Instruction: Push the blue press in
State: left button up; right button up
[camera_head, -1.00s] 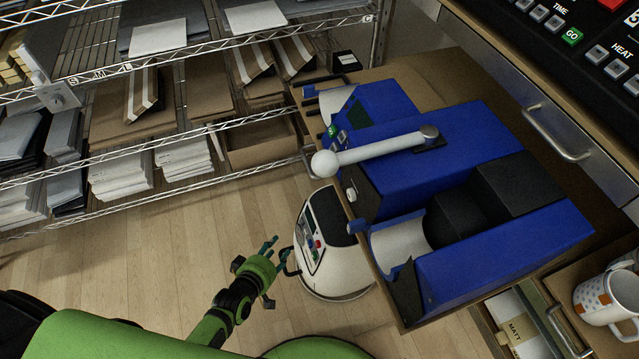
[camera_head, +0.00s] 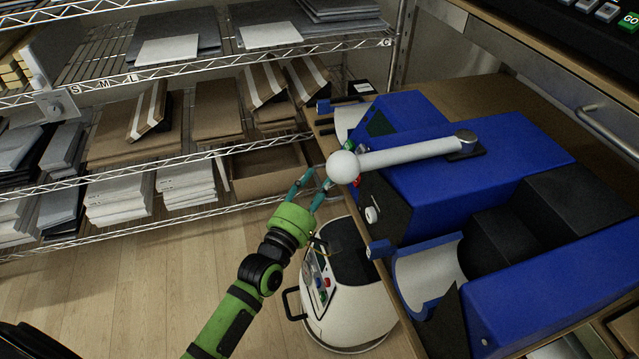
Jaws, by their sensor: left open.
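The blue press (camera_head: 440,205) is a blue and black machine on the wooden bench at the right. A white lever (camera_head: 410,153) lies across its top and ends in a white ball knob (camera_head: 343,167) that overhangs the press's left side. White curved plates (camera_head: 428,277) show at its near part. My left gripper (camera_head: 318,183), on a green and black arm from below left, is open and empty. Its teal fingertips point up, just left of and below the knob, with a small gap in the picture. How far apart they are in depth I cannot tell. My right gripper is out of view.
A white and black appliance (camera_head: 345,285) with coloured buttons stands below the bench edge, close to my left arm. A wire shelf (camera_head: 200,155) with boxes and paper stacks is behind at the left. Wooden floor (camera_head: 130,300) is clear at lower left.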

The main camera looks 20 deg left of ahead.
pick_arm(q)
jog(key=shift+w+d, duration=0.1)
jog(key=shift+w, duration=0.3)
grip_shut()
jog(key=shift+d+r, duration=0.1)
